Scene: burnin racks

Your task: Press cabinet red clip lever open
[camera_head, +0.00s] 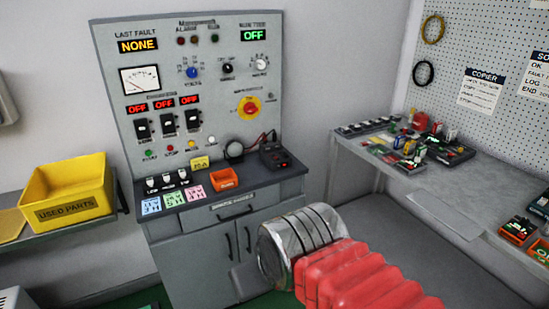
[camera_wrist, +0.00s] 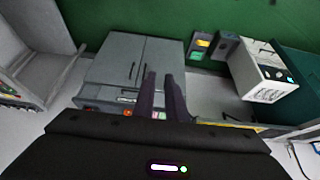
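The grey cabinet (camera_head: 225,255) stands left of centre in the head view, with a control panel (camera_head: 150,55) above its dark ledge. A small black device (camera_head: 274,156) with red and black leads sits at the ledge's right end. I cannot make out a red clip lever for certain; any clip on the leads is too small to tell. The cabinet's doors (camera_wrist: 120,62) also show in the wrist view. My gripper (camera_wrist: 161,76) has two dark fingers in front of the cabinet, with a narrow gap and nothing between them. The head view does not show the fingers.
The ledge holds an orange tray (camera_head: 224,180), small switches and coloured cards. A yellow used-parts bin (camera_head: 68,192) is on a shelf at left. A workbench (camera_head: 440,185) with many small parts stands at right. A white box (camera_wrist: 265,72) is at right in the wrist view.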

